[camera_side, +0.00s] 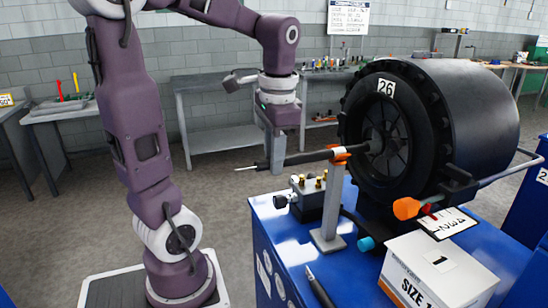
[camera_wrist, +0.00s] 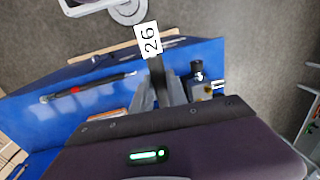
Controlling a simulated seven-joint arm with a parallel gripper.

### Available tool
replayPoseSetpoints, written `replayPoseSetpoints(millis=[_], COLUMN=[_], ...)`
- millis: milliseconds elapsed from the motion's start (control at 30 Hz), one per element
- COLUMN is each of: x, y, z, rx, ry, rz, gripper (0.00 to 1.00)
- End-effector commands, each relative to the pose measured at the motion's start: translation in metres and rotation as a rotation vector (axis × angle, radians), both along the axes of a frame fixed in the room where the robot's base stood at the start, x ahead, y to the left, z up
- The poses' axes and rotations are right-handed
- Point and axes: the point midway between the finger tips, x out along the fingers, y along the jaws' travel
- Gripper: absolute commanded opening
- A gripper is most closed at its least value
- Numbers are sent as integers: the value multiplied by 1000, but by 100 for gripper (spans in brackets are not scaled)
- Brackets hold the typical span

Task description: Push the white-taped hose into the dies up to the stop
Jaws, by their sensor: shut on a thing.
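A dark hose (camera_side: 305,158) runs nearly level in the side view, with a thin pale tip at its left end. My gripper (camera_side: 276,163) is shut on it left of its middle; the fingers also show in the wrist view (camera_wrist: 160,90). The hose passes through an orange rest (camera_side: 340,154) on a grey post. Its right end meets the hub of the big black crimper (camera_side: 440,115) in the picture; how deep it sits in the dies is unclear. I cannot make out white tape for certain, and the stop is hidden.
The blue bench (camera_side: 268,220) carries a block with brass fittings (camera_side: 312,195), a white SIZE 1 box (camera_side: 438,272), a dark pen-like tool (camera_side: 320,286) and a teal-ended part (camera_side: 366,243). An orange-ended part (camera_side: 406,208) sits below the crimper face. Open floor lies left of the bench.

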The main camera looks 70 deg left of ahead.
Motion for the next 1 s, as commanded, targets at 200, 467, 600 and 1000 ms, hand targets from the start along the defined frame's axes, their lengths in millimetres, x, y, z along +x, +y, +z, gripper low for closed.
replayPoseSetpoints(millis=[200,467,600,1000], x=[1,3,9,23], y=[0,0,0,0], z=[1,0,1,0], rx=[1,1,1,0], ry=[-3,-2,-3,-2], rz=[1,0,0,0], gripper=[0,0,0,0])
